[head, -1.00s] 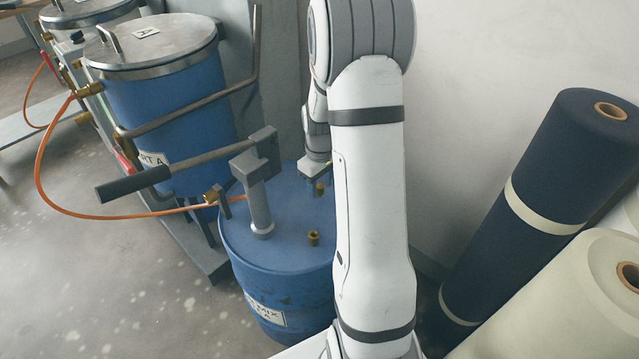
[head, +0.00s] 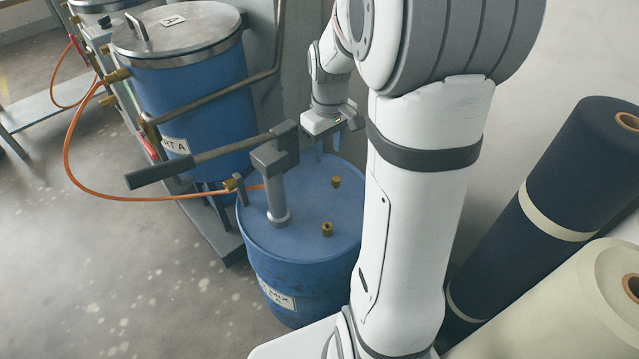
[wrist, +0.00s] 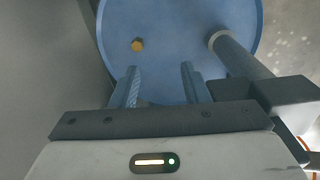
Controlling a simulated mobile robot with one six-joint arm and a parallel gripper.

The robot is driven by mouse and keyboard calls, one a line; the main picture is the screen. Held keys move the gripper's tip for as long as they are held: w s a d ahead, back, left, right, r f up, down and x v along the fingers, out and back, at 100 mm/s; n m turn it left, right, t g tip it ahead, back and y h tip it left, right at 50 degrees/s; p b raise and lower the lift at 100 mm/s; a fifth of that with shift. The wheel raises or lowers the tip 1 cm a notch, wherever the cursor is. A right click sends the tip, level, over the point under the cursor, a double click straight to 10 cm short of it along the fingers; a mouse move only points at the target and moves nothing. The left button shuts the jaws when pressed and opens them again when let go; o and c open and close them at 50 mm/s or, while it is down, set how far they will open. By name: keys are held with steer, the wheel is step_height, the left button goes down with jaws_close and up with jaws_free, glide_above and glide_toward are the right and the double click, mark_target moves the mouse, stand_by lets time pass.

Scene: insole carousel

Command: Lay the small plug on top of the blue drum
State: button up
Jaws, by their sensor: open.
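The small brass plug (head: 336,182) rests on the blue drum's top (head: 305,200), towards the back right. It also shows in the wrist view (wrist: 137,44) as a small brass hexagon on the blue lid, beyond the fingertips and slightly left. My gripper (head: 328,147) is open and empty, above the drum's back edge and apart from the plug. In the wrist view the two fingers (wrist: 159,72) stand apart with only the blue lid between them. A second brass piece (head: 327,229), with a dark hole, sits nearer the front of the lid.
A grey pump post with a long lever (head: 275,185) rises from the drum's lid, left of the plug. An orange hose (head: 110,192) runs to it. A taller blue tank (head: 195,100) stands behind left. Dark and cream rolls (head: 540,220) stand at right.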

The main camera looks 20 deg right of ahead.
steer(key=s+a+r+m, duration=0.1)
steer(key=s+a+r, duration=0.1)
steer(key=s+a, duration=0.3)
steer(key=s+a+r+m+t, duration=0.1)
steer(key=s+a, duration=0.4)
steer(key=s, duration=0.5)
steer(key=shift+s+r+m, duration=0.3)
steer(key=shift+r+m, duration=0.1)
steer(key=shift+m, duration=0.1)
steer(key=shift+d, duration=0.1)
